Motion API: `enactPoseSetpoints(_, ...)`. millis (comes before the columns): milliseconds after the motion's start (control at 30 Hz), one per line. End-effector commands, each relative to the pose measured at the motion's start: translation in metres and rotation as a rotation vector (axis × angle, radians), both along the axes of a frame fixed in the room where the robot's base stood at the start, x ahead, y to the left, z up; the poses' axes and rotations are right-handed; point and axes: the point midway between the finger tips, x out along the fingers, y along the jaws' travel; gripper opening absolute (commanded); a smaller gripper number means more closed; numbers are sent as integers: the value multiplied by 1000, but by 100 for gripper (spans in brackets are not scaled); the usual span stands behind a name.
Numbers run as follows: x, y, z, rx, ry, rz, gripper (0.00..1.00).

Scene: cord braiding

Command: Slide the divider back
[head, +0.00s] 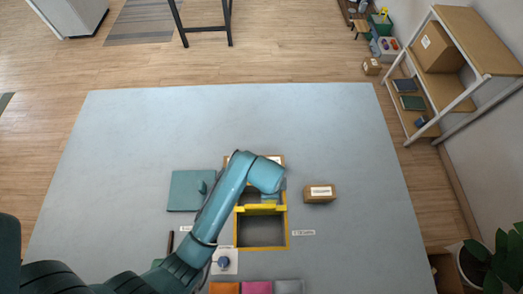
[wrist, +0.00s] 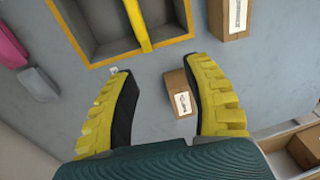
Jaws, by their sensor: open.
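A tray with a yellow rim (head: 288,232) lies on the table in the head view, partly hidden by my arm. A yellow divider (head: 262,208) crosses it and parts it into two compartments. In the wrist view the tray (wrist: 92,58) is at the top, with the divider (wrist: 138,24) running down to its near rim. My gripper (wrist: 160,74) is open, its yellow fingers wide apart with nothing between them. The fingertips appear just short of the tray rim in that picture, apart from the divider. In the head view my arm's end covers much of the far compartment.
A small labelled cardboard box (head: 320,194) stands right of the tray; it also shows between the fingers in the wrist view (wrist: 177,94). Another box (wrist: 229,18) stands beyond the tray. A teal panel (head: 187,190) lies left. The far table is clear.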

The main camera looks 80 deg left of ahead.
Motion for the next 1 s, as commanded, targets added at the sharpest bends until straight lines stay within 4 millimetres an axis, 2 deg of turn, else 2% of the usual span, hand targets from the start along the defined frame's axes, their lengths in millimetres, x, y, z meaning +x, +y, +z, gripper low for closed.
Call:
enactPoseSetpoints(33,-19,-4,-35,-51,39,5,50)
enactPoseSetpoints(100,-35,-9,-50,-99,74,-1,50)
enactPoseSetpoints(200,-43,-13,-59,-126,90,-5,50)
enactPoseSetpoints(267,-43,-13,-65,-127,91,-7,50)
enactPoseSetpoints(367,-43,-14,-85,-127,92,-7,50)
enactPoseSetpoints(800,-42,-13,-190,-123,89,-6,50)
enactPoseSetpoints(1000,-41,-12,-213,-120,87,-6,50)
